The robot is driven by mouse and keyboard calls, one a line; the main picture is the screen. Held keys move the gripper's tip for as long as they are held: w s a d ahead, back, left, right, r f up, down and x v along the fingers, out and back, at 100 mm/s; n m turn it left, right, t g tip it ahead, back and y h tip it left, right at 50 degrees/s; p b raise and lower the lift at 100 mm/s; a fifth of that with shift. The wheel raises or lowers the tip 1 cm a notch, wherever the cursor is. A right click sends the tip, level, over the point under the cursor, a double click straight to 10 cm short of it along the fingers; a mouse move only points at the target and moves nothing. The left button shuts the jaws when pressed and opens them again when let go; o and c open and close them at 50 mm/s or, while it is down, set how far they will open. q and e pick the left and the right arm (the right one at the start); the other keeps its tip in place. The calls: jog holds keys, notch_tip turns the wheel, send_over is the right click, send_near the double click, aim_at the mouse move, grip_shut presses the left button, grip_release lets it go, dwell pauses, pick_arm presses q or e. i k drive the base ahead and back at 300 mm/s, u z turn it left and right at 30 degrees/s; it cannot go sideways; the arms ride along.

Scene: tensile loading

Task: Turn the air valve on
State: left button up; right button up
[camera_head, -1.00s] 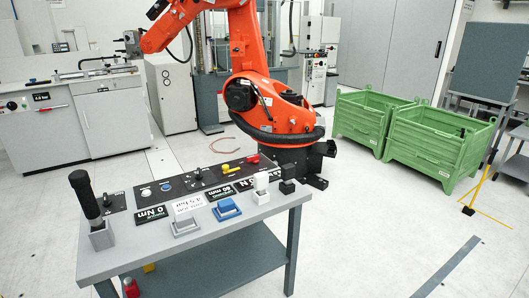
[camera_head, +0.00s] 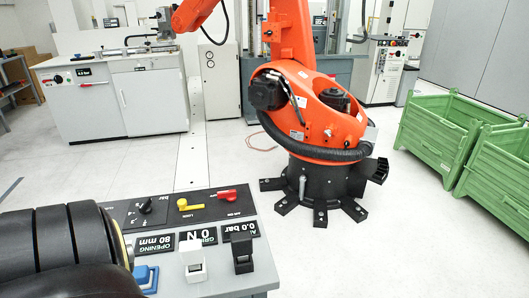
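The air valve has a red handle (camera_head: 222,194) on the dark panel of the grey table (camera_head: 268,262), with a small label by it that seems to read "AIR ON". A yellow lever (camera_head: 188,205) is just left of it, and a black knob (camera_head: 147,206) further left. A small black display (camera_head: 240,232) in front reads 0.0 bar. Neither gripper is in view. A large dark ringed part, which looks like my own arm, fills the lower left corner and hides the table's left part. Nothing touches the red handle.
A white-topped block (camera_head: 193,262) and a black block (camera_head: 242,252) stand at the table's front right, with a blue block (camera_head: 145,278) beside my arm. An orange robot arm (camera_head: 315,115) stands behind the table. Green crates (camera_head: 440,135) are at right. The floor right of the table is clear.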

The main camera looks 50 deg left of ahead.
aim_at(230, 194)
jog(key=i, duration=1.5)
jog(key=u, duration=1.9)
